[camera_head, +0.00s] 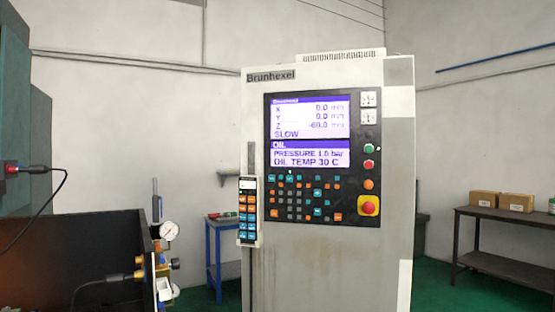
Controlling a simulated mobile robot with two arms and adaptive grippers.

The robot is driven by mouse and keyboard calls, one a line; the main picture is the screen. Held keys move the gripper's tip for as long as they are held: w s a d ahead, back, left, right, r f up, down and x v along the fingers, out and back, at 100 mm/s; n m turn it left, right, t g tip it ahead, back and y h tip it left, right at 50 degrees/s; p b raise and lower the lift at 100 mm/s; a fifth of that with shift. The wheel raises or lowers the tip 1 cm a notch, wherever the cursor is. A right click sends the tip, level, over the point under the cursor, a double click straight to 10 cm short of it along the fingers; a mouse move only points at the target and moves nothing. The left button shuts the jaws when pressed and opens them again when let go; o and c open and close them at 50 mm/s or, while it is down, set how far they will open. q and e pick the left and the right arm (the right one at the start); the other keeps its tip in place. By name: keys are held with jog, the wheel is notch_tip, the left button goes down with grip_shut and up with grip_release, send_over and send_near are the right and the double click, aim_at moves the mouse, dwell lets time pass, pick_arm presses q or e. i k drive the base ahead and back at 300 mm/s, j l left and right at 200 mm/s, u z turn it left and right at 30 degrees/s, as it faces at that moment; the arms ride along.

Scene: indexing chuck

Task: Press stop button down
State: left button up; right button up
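A grey control cabinet (330,267) stands upright in the middle of the view, with a black control panel (310,218) on its front. A large red mushroom button on a yellow square plate, the emergency-stop type (369,206), is at the panel's lower right. Above it in the same column are an orange button (369,184), a small red button (368,164) and a green button (369,148). I cannot read labels on these buttons. Neither of my grippers shows in this view, and nothing covers the buttons.
A handheld pendant (248,211) hangs on the cabinet's left edge. A pressure gauge (169,230) and fittings are at the lower left, beside a dark machine wall (75,255). A table with cardboard boxes (516,202) stands at the right. The space before the panel looks clear.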

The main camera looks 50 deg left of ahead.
aim_at(369, 207)
jog(key=u, duration=1.25)
